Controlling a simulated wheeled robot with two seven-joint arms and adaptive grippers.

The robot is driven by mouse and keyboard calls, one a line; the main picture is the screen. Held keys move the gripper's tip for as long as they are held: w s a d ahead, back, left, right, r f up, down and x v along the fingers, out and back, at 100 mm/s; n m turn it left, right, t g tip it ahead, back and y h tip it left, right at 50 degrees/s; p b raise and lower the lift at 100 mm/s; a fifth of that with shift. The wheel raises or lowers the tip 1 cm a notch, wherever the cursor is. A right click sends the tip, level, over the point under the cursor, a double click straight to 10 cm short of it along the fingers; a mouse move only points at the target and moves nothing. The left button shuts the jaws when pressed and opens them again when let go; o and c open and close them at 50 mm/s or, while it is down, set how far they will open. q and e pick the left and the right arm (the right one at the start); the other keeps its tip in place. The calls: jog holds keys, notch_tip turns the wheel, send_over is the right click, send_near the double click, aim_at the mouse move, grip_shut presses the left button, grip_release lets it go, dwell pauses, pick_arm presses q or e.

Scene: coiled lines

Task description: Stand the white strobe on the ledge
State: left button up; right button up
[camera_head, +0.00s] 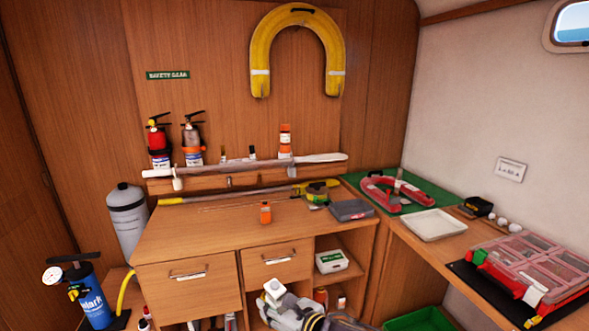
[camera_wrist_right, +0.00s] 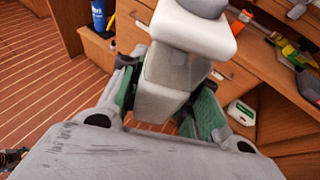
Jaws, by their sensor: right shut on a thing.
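The white strobe (camera_head: 273,287) is held in my right gripper (camera_head: 280,302), in front of the cabinet at the bottom of the head view. In the right wrist view the strobe (camera_wrist_right: 190,40) has a pale block body and a rounded grey top. The green-padded fingers of my right gripper (camera_wrist_right: 163,95) are shut on its lower body from both sides. The ledge (camera_head: 240,180) runs along the back wall above the cabinet top, with a whitish bar along it. The strobe is apart from the ledge, lower and nearer. My left gripper is not in view.
Two extinguishers (camera_head: 158,140) stand at the ledge's left, an orange-and-white bottle (camera_head: 285,140) at its right, and small dark-topped items between. An orange item (camera_head: 265,212) and a dark grey box (camera_head: 351,210) are on the cabinet top. A white tray (camera_head: 434,225) lies on the right counter.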

jog(key=d+f+m+t+h, duration=0.1)
jog(key=d+f+m+h, duration=0.25)
jog(key=d, duration=0.55)
jog(key=s+d+f+m+t+h, duration=0.1)
jog(key=d+f+m+t+h, duration=0.15)
jog(key=d+f, duration=0.45)
jog(key=d+f+m+h, duration=0.3)
jog(key=d, duration=0.8)
pick_arm(q)
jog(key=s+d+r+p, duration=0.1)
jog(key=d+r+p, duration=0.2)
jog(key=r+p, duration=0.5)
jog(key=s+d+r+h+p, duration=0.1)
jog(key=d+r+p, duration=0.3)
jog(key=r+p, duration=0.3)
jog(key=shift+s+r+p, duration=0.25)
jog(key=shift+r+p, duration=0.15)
jog(key=shift+p, duration=0.2)
pick_arm(e)
notch_tip(320, 180, up, 17)
jog(key=shift+s+f, duration=0.15)
